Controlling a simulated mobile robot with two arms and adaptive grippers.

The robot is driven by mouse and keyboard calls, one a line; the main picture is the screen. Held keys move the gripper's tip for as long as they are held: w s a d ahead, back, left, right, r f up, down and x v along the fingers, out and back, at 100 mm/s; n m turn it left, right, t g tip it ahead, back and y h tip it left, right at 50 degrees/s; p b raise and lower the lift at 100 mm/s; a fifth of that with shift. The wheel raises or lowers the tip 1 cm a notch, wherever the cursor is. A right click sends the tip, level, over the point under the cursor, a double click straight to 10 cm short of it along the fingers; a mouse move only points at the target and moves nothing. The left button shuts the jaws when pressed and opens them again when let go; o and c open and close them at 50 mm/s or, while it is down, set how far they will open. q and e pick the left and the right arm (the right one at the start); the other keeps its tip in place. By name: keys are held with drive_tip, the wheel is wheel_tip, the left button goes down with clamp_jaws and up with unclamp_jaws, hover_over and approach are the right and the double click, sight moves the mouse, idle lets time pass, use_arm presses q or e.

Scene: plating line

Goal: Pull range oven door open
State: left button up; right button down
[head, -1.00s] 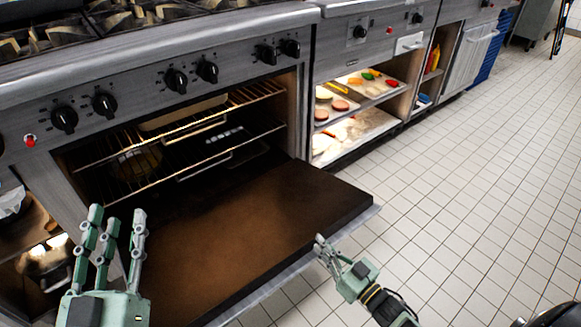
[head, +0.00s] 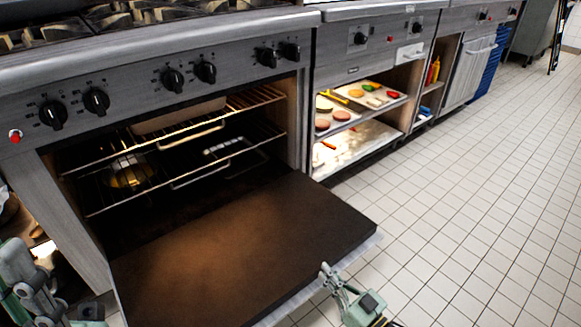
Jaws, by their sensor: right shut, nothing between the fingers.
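The range oven door (head: 240,245) is folded down, lying open in front of the oven with its brown inner face up. The oven cavity (head: 190,150) shows wire racks (head: 215,128) with pans and a round yellowish item inside. My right gripper (head: 327,272) is shut and empty at the door's outer right edge; whether it touches the edge I cannot tell. My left gripper (head: 35,285) is at the lower left corner, beside the door's left side, partly cut off by the frame; its finger opening is unclear.
Black knobs (head: 172,79) and a red button line the panel above the oven. To the right, lit shelves (head: 350,140) hold trays of food. The tiled floor (head: 460,200) on the right is clear.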

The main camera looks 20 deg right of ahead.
drive_tip(key=shift+s+f+b, duration=0.25)
drive_tip(key=shift+f+b, duration=0.35)
drive_tip(key=shift+f, duration=0.45)
